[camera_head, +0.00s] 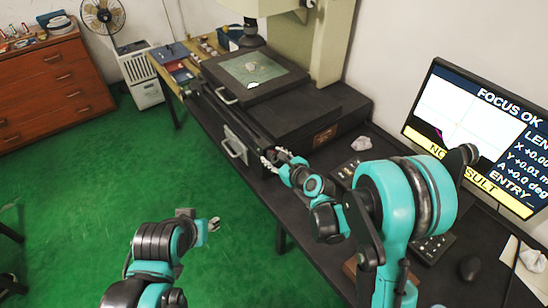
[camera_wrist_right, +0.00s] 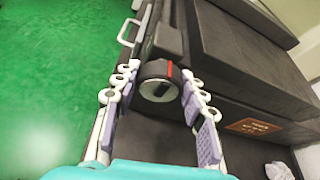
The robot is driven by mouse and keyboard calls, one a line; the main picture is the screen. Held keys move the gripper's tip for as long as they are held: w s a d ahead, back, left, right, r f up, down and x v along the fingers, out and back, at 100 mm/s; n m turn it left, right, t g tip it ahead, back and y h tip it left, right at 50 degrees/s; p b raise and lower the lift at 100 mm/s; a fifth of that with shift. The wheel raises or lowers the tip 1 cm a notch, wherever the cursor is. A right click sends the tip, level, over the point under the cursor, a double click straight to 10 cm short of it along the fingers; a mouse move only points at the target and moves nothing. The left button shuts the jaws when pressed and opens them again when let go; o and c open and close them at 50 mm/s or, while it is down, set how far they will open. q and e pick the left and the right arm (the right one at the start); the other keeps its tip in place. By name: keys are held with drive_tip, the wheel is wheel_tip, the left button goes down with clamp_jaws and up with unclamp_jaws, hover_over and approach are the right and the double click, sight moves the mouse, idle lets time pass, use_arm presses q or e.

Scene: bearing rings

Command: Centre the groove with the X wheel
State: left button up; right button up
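The X wheel (camera_wrist_right: 160,84) is a round black knob with a red mark, on the front of the dark stage base in the right wrist view. My right gripper (camera_wrist_right: 160,72) has its pale jointed fingers spread to either side of the wheel, with narrow gaps showing. In the head view the right gripper (camera_head: 270,160) is at the front of the machine, and the wheel is hard to make out there. The monitor (camera_head: 480,130) shows a small purple shape low at the left of its white picture. My left gripper (camera_head: 208,226) is over the green floor, away from the machine.
The stage with its glass plate (camera_head: 252,70) is above the dark base, with handles on its front. A control box (camera_head: 348,170), a crumpled white piece (camera_head: 361,143) and a mouse (camera_head: 470,268) are on the black bench. Green floor lies free at the left.

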drive_tip(key=c, duration=0.3)
drive_tip(key=n+t+h+b, duration=0.1)
drive_tip(key=n+b, duration=0.1)
drive_tip(key=shift+a+f+n, duration=0.1)
drive_tip(key=shift+n, duration=0.2)
drive_tip(key=shift+n+t+h, duration=0.3)
drive_tip(key=shift+n+t, duration=0.1)
drive_tip(key=shift+n, duration=0.1)
drive_tip(key=shift+n+t+h, duration=0.3)
drive_tip(key=shift+n+t, duration=0.1)
drive_tip(key=shift+n, duration=0.3)
